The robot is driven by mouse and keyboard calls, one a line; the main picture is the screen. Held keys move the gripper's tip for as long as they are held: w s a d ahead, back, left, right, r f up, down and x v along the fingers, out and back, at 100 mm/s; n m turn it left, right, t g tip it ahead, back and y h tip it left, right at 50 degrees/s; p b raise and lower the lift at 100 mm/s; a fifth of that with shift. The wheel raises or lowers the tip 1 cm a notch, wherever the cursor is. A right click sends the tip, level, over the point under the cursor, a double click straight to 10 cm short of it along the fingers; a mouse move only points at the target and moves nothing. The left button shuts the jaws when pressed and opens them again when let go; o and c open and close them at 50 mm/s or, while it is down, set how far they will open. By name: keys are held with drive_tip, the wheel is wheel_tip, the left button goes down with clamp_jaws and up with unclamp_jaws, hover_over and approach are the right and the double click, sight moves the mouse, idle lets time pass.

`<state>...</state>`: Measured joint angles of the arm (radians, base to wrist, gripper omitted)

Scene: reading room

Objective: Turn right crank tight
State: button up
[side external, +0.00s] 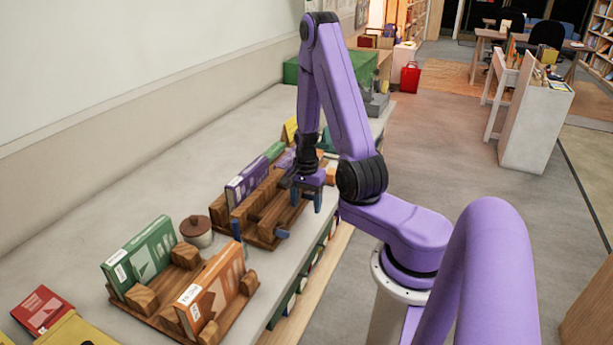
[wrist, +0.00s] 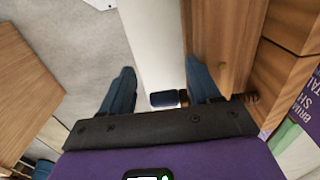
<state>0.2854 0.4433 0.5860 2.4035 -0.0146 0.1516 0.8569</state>
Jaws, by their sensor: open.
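A wooden book press (side external: 262,240) stands on the long counter, with a purple book (side external: 247,182) at its back side. It also shows in the wrist view as wooden blocks (wrist: 275,70) at the right. A small dark blue crank handle (wrist: 165,98) shows between my fingers in the wrist view, with a bit of brass-coloured metal beside it. Another blue part (side external: 282,234) juts from the press's near end in the side view. My gripper (side external: 307,196) is open, pointing down at the press's right end. Whether a finger touches the crank I cannot tell.
Nearer on the counter, a second wooden stand holds a green book (side external: 140,256) and an orange book (side external: 212,290). A red book (side external: 41,309) lies at the lower left. The aisle floor (side external: 440,150) is clear.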

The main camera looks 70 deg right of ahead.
wheel_tip(320, 180, up, 17)
idle(0.7)
drive_tip(key=shift+f, duration=0.1)
drive_tip(key=w+a+r+n, duration=0.1)
drive_tip(key=a+n, duration=1.4)
drive_tip(key=a, duration=0.1)
drive_tip(key=s+a+n, duration=0.5)
drive_tip(key=s+n, duration=0.2)
drive_tip(key=s, duration=0.1)
drive_tip(key=s+a+n, duration=0.4)
drive_tip(key=s+n, duration=0.4)
drive_tip(key=shift+a+r+n, duration=0.3)
drive_tip(key=shift+a, duration=0.1)
